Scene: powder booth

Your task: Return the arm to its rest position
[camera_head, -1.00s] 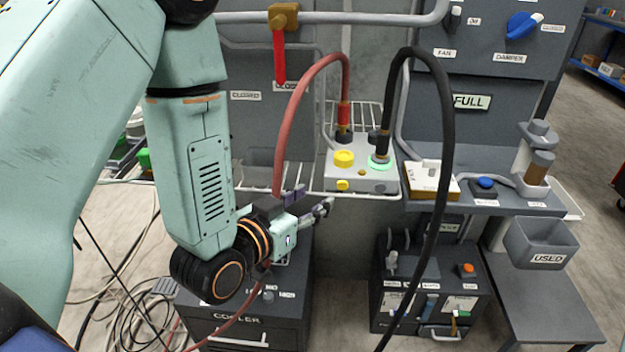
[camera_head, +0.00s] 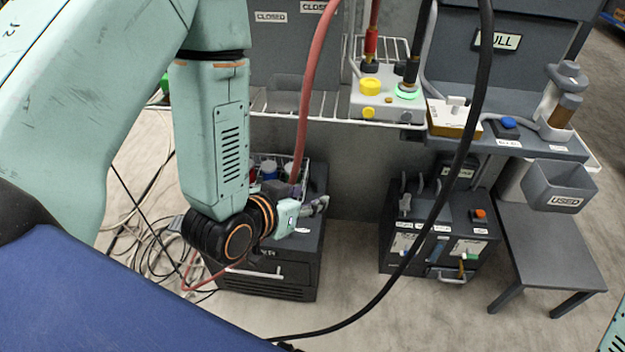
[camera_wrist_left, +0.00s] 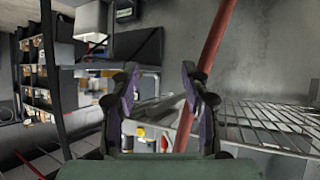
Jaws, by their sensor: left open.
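My left arm comes in from the left in the head view and hangs downward. My left gripper (camera_head: 306,203) is over the black cooler box (camera_head: 285,270), in front of the wire shelf. In the left wrist view its two purple-padded fingers (camera_wrist_left: 160,95) are apart, with nothing held between them. A red hose (camera_wrist_left: 207,62) runs behind the right finger there, and the head view shows the red hose (camera_head: 312,85) passing down close behind the gripper. Whether hose and gripper touch, I cannot tell. My right gripper is not in view.
A black hose (camera_head: 470,130) loops down across the middle. A grey unit with yellow and green-ringed buttons (camera_head: 387,100) stands on the wire shelf (camera_head: 275,103). Loose cables (camera_head: 150,235) lie on the floor at left. A grey bin (camera_head: 558,183) hangs above a low table (camera_head: 550,245).

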